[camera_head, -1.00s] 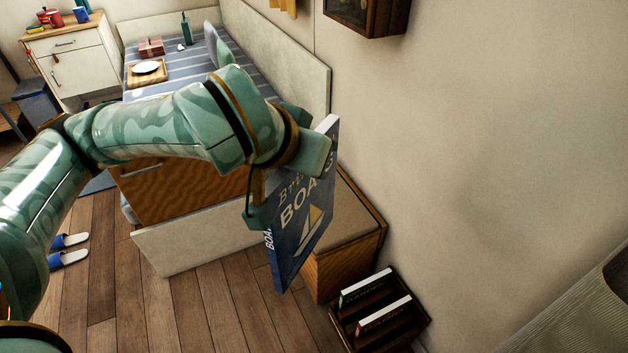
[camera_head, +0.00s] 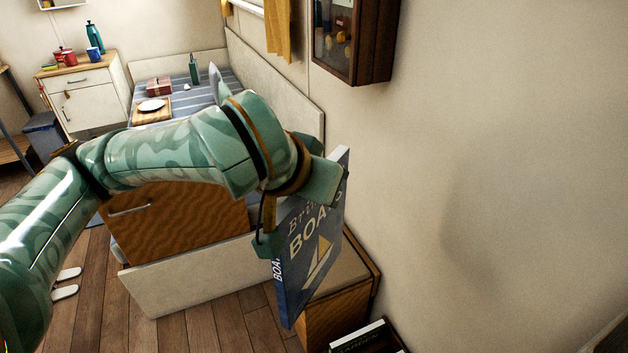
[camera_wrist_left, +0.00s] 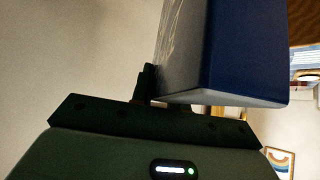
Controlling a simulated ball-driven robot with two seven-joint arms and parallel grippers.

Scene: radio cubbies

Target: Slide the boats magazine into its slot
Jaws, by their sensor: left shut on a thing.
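The boats magazine (camera_head: 318,245) is dark blue with a pale sailboat on its cover, standing roughly upright and slightly tilted in the air. My left gripper (camera_head: 268,228) is shut on its upper left part. In the left wrist view the magazine (camera_wrist_left: 228,50) rises from between the fingers, showing a blue face and pale page edges. The dark wooden rack (camera_head: 393,338) is at the bottom edge of the head view, mostly cut off. Another magazine (camera_head: 357,336) stands in it. The boats magazine is above and left of the rack. My right gripper is out of view.
A low wooden cabinet (camera_head: 345,305) stands behind and below the magazine, beside the wall. A glass-fronted wall cabinet (camera_head: 350,40) hangs above. The bed bench (camera_head: 185,280) is to the left. Bare wall (camera_head: 500,180) fills the right side.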

